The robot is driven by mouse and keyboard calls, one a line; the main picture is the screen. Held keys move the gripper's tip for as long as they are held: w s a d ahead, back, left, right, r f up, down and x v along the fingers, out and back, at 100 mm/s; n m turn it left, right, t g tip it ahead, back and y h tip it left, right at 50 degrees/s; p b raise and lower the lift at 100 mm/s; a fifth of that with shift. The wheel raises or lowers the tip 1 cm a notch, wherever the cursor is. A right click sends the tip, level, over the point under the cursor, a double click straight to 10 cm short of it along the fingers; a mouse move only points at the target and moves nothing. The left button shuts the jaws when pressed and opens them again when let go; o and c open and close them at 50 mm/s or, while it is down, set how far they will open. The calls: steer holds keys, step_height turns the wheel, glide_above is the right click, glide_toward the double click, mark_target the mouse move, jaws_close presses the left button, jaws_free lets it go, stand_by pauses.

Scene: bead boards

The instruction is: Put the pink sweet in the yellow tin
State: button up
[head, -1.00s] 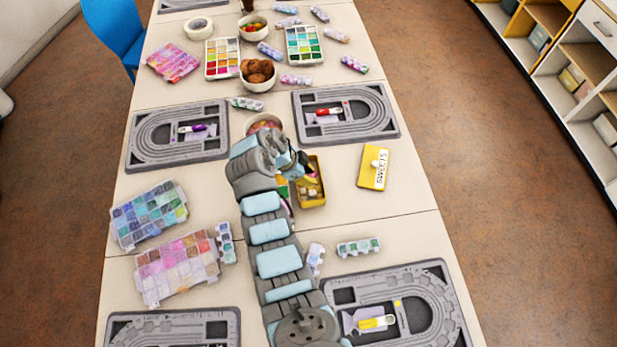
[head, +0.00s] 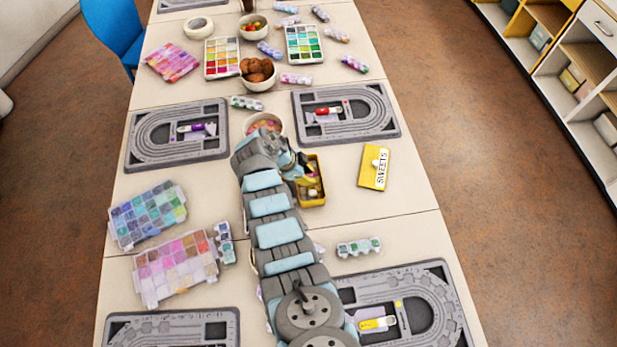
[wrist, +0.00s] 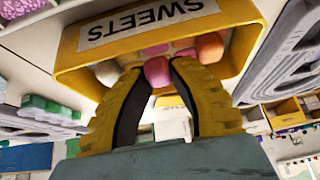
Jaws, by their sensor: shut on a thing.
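The yellow tin (head: 322,193) stands open on the table beside my arm. In the wrist view the tin (wrist: 70,75) has a white label reading SWEETS, shown upside down. Pink, orange and pale sweets show inside it. My gripper (wrist: 158,68) has its yellow fingers closed on a pink sweet (wrist: 157,73). The held sweet is at the tin's opening, in front of the sweets inside; I cannot tell if it touches them.
The yellow lid (head: 369,176) marked SWEETS lies to the right of the tin, with bare table between. A bowl of sweets (head: 277,132) stands just behind my wrist. Grey bead boards (head: 390,110) and bead trays (head: 150,215) lie around.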

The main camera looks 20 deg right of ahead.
steer(key=shift+f, duration=0.6)
steer(key=shift+f, duration=0.2)
steer(key=o, duration=0.5)
steer(key=shift+c, duration=0.2)
steer(key=shift+r, duration=0.2)
steer(key=shift+a+r, duration=0.15)
steer(key=shift+r, duration=0.15)
steer(key=v, duration=1.1)
steer(key=shift+a+r, duration=0.1)
steer(key=shift+a, duration=0.05)
